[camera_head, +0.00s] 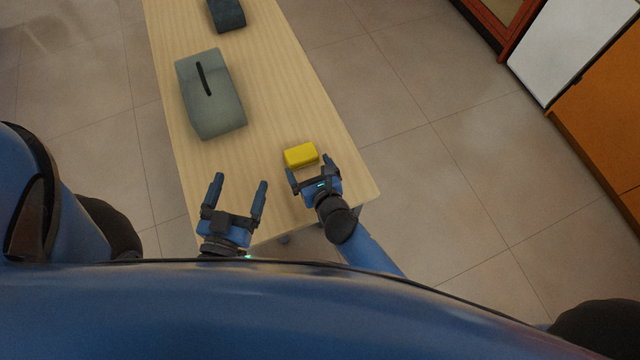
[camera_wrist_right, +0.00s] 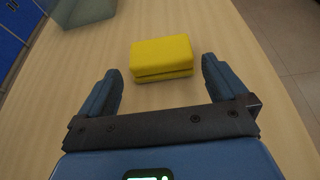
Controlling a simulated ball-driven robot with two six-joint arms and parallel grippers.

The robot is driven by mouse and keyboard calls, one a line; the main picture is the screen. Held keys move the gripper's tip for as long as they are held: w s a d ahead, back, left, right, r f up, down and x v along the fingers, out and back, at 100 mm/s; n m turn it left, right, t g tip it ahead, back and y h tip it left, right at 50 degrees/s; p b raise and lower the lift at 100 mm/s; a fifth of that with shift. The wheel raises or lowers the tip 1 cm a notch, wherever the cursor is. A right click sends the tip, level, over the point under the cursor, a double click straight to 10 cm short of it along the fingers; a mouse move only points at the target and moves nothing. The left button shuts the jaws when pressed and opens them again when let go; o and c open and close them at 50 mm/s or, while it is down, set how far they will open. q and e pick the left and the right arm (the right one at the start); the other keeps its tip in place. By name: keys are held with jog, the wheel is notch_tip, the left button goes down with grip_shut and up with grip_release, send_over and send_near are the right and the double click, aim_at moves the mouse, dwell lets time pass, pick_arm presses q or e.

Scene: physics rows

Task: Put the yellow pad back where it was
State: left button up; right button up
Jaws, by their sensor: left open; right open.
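The yellow pad (camera_head: 300,155) lies flat on the light wooden table, near its right edge. It also shows in the right wrist view (camera_wrist_right: 162,58), just beyond the fingertips and between their lines. My right gripper (camera_head: 308,172) is open and empty, close to the pad on its near side; its fingers (camera_wrist_right: 158,82) are apart from the pad. My left gripper (camera_head: 240,184) is open and empty at the near left end of the table, to the left of the pad.
A grey-green box with a dark slot (camera_head: 222,105) stands on the table (camera_head: 275,85) beyond the grippers. A dark teal block (camera_head: 227,14) is at the far end. The table between the box and the pad is clear. Orange and white cabinets stand at the right.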

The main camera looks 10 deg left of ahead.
jog(key=v, duration=0.9)
jog(key=s+d+r+m+t+h, duration=0.1)
jog(key=d+r+m, duration=0.1)
jog(key=d+m, duration=0.75)
jog(key=s+d+r+m+t, duration=0.1)
jog(key=d+r+m+t, duration=0.1)
jog(key=d+m, duration=0.75)
jog(key=s+d+r+m+t+h, duration=0.1)
jog(key=s+d+r+m+h, duration=0.2)
jog(key=m, duration=0.9)
jog(key=s+d+r+m+t+h, duration=0.2)
jog(key=d+r+m, duration=0.3)
jog(key=m, duration=0.6)
jog(key=shift+s+d+r+m+t+h, duration=0.3)
jog(key=shift+s+d+r+m+h, duration=0.15)
jog(key=shift+h, duration=0.25)
